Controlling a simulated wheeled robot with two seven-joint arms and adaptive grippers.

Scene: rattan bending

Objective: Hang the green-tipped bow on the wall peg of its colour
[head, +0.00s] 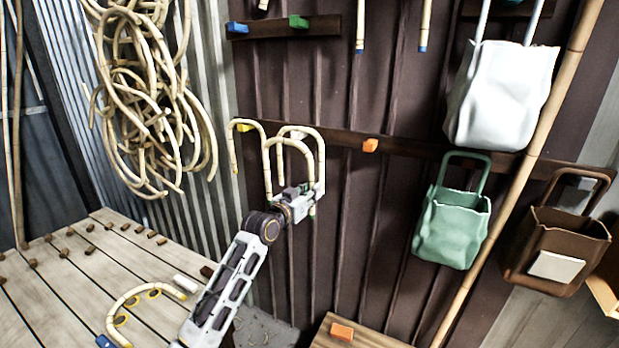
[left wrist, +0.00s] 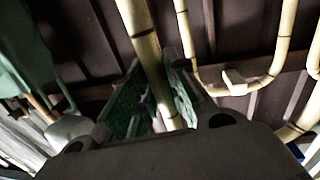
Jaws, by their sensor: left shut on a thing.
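My left gripper (head: 303,196) is shut on one leg of a pale rattan bow (head: 283,142), which is held upright, arch up, in front of the lower peg rail. A small green part shows just below the gripper and may be the bow's tip. In the left wrist view, the fingers (left wrist: 160,115) close around the rattan leg (left wrist: 143,45). The green wall peg (head: 298,21) sits empty on the upper rail, above the held bow and apart from it. My right gripper is out of view.
Other bows hang behind on a yellow peg (head: 244,127) and a pale peg (left wrist: 235,78). A blue peg (head: 237,27) and orange peg (head: 370,145) are empty. Blue-tipped bows (head: 425,25) hang above. A curved rattan piece (head: 125,298) lies on the table.

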